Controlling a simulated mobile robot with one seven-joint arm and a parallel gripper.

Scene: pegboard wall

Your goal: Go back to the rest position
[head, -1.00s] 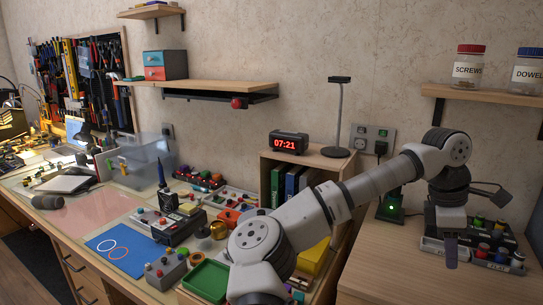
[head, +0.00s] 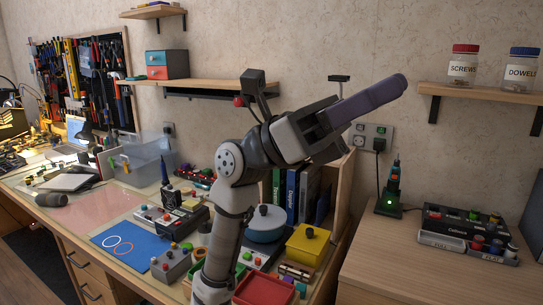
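My gripper (head: 398,86) is raised in front of the wall, well above the desk and the low cabinet. It points up and to the right. Its long dark purple-grey finger shows side on, and a second finger cannot be made out, so the opening is unclear. Nothing shows held at its tip. My arm rises from the bottom of the picture, bends at the elbow, and hides the middle of the desk and the desk clock's place.
A wooden cabinet top (head: 400,275) at right bears a black tray (head: 455,222) and a green-lit device (head: 391,190). A shelf (head: 480,91) with two jars is to the right of my gripper. A yellow box (head: 308,244) and red tray (head: 264,290) stand close to my arm.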

